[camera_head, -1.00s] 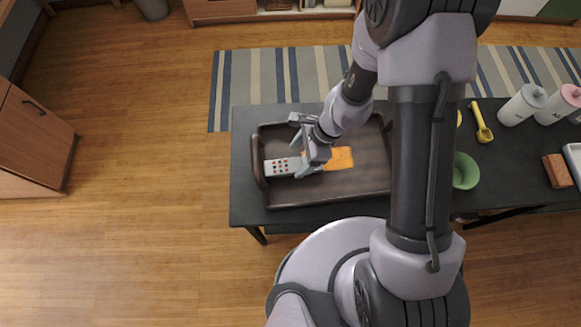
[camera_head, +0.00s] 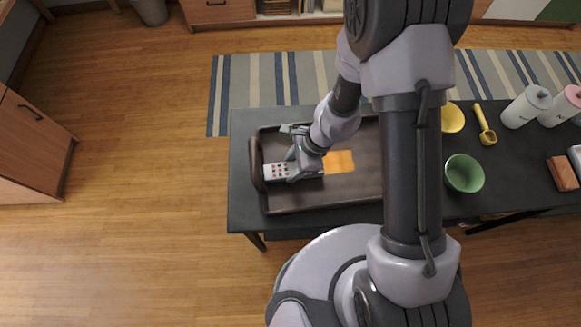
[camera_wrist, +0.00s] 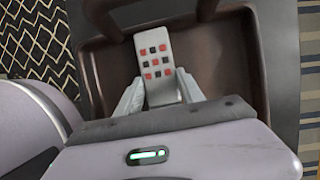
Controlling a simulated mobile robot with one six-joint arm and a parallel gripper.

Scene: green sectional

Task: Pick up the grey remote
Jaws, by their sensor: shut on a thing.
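The grey remote (camera_head: 275,171) has red and dark buttons and is at the left end of the brown tray (camera_head: 330,195). My gripper (camera_head: 293,163) is at the remote's right end, its fingers on either side of it. In the wrist view, the remote (camera_wrist: 157,62) extends out from between the two fingers of my gripper (camera_wrist: 160,95), which are shut on it. The remote's near end is hidden by the gripper. I cannot tell whether the remote is clear of the tray floor.
An orange flat item (camera_head: 340,161) lies in the tray. On the dark table to the right are a green bowl (camera_head: 464,173), a yellow bowl (camera_head: 453,118), a yellow scoop (camera_head: 485,125), canisters (camera_head: 526,106) and a brown block (camera_head: 562,173). My arm hides part of the table.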

